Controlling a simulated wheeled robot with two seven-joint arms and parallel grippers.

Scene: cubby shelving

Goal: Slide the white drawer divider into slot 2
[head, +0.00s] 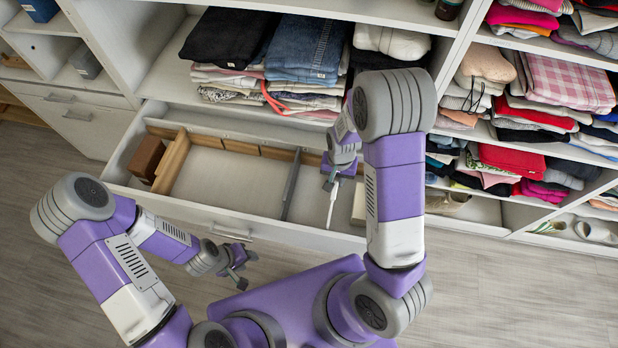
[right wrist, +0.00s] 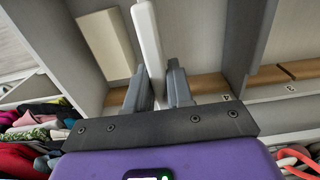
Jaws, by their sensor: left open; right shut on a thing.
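The white drawer divider (head: 332,208) is a thin panel over the right part of the open drawer (head: 222,215). My right gripper (head: 336,176) is shut on it. In the right wrist view the white divider (right wrist: 150,42) stands between the two fingers of my right gripper (right wrist: 158,86). The slotted wooden rail (head: 230,145) runs along the drawer's back; labels 4 and 3 show on it in the right wrist view (right wrist: 205,86). Slot 2's label is not readable. My left gripper (head: 238,270) is open and empty, in front of the drawer.
A grey divider (head: 291,184) stands across the drawer, left of the white one. A cream block (head: 359,204) lies to its right. A wooden divider (head: 171,162) and a brown box (head: 147,157) are at the left end. Folded clothes (head: 300,60) fill the shelf above.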

